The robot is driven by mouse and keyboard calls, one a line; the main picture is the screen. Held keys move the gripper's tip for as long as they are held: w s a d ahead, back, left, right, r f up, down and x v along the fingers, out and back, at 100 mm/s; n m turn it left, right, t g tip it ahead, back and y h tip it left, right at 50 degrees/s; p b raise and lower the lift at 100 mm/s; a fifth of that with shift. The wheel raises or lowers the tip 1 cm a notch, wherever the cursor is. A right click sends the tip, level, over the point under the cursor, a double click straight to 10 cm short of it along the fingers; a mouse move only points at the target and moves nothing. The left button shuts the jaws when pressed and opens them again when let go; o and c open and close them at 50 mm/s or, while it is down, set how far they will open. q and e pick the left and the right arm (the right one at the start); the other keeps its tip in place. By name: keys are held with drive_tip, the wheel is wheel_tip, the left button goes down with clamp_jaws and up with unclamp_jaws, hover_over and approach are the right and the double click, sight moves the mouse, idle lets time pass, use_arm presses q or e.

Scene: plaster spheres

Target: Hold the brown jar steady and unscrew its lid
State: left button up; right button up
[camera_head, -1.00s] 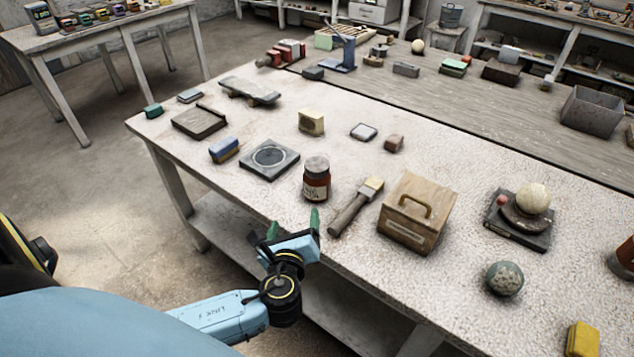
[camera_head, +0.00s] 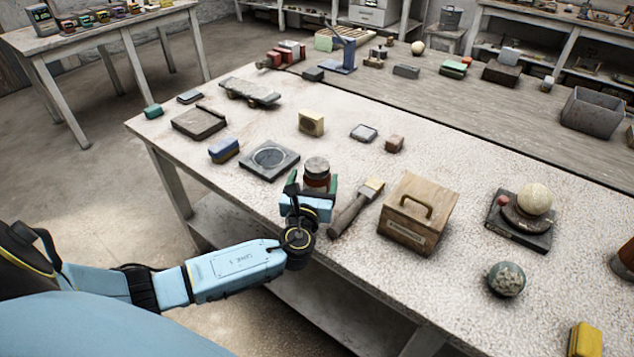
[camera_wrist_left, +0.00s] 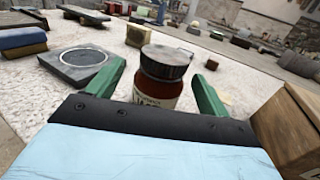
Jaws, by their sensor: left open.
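The brown jar (camera_head: 317,183) stands upright on the pale table, with its grey metal lid (camera_head: 317,166) on top. My left gripper (camera_head: 309,187) is at the jar's near side and hides its lower part in the head view. In the left wrist view the jar (camera_wrist_left: 157,92) and its lid (camera_wrist_left: 165,61) are between the two green fingers of my left gripper (camera_wrist_left: 158,85). The fingers are open, one on each side, and a gap shows on the right side. My right gripper is not in view.
A brush (camera_head: 356,206) lies close to the right of the jar, then a wooden box with a handle (camera_head: 418,214). A dark square plate with a ring (camera_head: 269,160) lies to the left. Bare tabletop lies behind the jar.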

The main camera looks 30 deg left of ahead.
use_arm(q)
drive_tip(key=x, duration=0.3)
drive_tip(key=shift+w, duration=0.3)
drive_tip(key=shift+r, duration=0.1)
drive_tip(key=c, duration=1.5)
